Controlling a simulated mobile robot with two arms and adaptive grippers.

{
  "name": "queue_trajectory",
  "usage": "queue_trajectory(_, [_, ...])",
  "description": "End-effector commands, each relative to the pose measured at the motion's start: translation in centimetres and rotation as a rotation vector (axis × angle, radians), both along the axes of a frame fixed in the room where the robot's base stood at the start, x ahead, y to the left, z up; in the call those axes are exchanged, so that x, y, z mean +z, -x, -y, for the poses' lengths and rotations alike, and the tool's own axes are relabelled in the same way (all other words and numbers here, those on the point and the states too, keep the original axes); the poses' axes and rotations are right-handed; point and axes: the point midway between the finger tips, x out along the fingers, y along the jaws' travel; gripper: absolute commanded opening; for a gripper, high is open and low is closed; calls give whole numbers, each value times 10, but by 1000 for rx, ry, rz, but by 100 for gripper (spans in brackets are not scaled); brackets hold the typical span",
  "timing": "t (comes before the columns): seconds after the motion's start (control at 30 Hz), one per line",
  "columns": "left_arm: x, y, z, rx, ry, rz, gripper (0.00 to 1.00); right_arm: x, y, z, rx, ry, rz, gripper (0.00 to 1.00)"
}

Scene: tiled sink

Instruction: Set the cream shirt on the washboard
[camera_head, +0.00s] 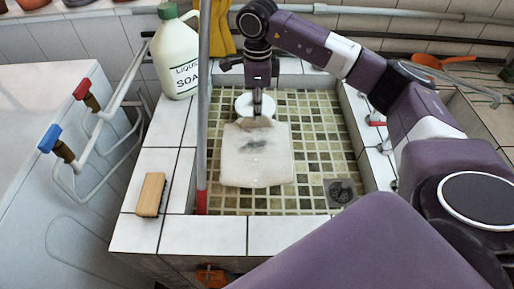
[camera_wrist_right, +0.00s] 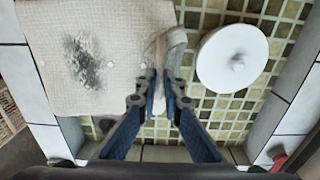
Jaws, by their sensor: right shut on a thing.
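The cream shirt (camera_head: 268,165) hangs or lies as a pale, roughly square cloth over the tiled sink, with a dark grey stain near its middle. My right gripper (camera_head: 258,113) is shut on a bunched part at the shirt's far edge. In the right wrist view the blue fingers (camera_wrist_right: 168,80) pinch a fold, and the stained cloth (camera_wrist_right: 120,40) spreads to the left. I cannot tell whether the shirt touches the sink floor. I cannot make out a washboard; the shirt may hide it. My left gripper is not in view.
A white round disc (camera_head: 243,105) lies in the sink (camera_head: 315,150) beside the shirt. A brush (camera_head: 151,194) and soap bottle (camera_head: 178,62) stand on the left rim. A grey pole (camera_head: 203,110) rises left of the shirt. The drain (camera_head: 341,192) is at front right; tiles around it are clear.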

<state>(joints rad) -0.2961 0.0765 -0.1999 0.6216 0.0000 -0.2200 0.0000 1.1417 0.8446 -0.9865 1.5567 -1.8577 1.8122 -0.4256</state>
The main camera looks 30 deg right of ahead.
Motion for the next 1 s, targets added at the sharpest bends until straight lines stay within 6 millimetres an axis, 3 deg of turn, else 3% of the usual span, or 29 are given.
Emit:
queue_trajectory(0.2, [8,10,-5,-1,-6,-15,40,-40,2,0,0,0,-7,0])
queue_trajectory(0.63, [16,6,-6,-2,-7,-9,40,-87,2,0,-1,0,-6,0])
queue_trajectory(1.0, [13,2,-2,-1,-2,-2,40,-96,1,0,1,1,-2,0])
